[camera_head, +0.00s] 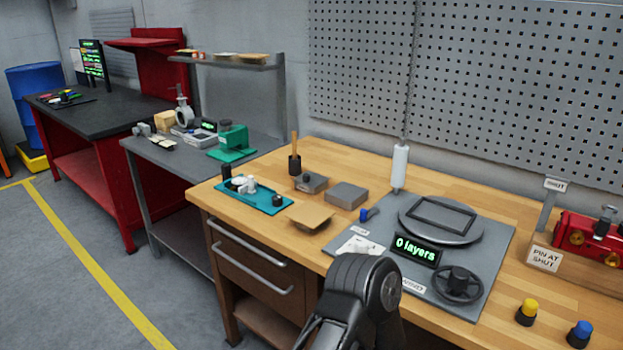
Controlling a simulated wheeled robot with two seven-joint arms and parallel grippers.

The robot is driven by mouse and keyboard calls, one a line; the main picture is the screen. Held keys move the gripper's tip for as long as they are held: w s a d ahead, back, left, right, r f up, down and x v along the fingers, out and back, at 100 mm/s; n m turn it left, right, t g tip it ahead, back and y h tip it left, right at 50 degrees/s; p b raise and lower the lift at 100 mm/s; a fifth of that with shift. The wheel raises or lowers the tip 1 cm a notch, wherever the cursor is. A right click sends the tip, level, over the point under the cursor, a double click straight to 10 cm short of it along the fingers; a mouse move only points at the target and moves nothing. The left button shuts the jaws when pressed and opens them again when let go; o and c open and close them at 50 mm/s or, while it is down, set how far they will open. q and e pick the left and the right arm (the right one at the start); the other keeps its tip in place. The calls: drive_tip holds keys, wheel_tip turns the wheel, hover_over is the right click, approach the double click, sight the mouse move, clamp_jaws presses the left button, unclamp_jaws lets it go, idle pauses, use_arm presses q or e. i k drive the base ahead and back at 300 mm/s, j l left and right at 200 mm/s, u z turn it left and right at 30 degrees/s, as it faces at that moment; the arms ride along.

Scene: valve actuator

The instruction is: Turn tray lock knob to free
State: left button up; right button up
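A teal tray (243,183) lies near the left end of the wooden workbench (330,160). White parts (244,184) sit in it. A small dark knob (277,200) stands at its right end; this may be the tray lock knob, but its marking and turned position are too small to read. A dark arm link of mine rises at the bottom middle, in front of the bench edge. I cannot tell which arm it is. I see no clear gripper fingertips, and nothing of mine touches the tray or knob.
Right of the tray are a tan sheet (309,216), grey blocks (346,195) and a grey plate (492,240) with a turntable, a handwheel (458,285) and a "0 layers" display (417,250). Yellow (526,312) and blue (579,333) knobs stand front right. A white roller (399,168) stands upright.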

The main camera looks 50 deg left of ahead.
sight(276, 200)
drive_tip(key=k+j, duration=0.1)
drive_tip(key=j, duration=0.3)
drive_tip(key=k+j+z, duration=0.1)
drive_tip(key=j, duration=0.35)
drive_tip(key=k+j, duration=0.2)
drive_tip(key=j, duration=0.2)
drive_tip(key=k+j+z, duration=0.1)
drive_tip(key=j, duration=0.35)
drive_tip(key=k+j, duration=0.15)
drive_tip(key=j, duration=0.25)
drive_tip(key=k+j, duration=0.15)
drive_tip(key=j, duration=0.25)
drive_tip(key=k+j+z, duration=0.1)
drive_tip(key=j, duration=0.3)
drive_tip(key=k, duration=0.05)
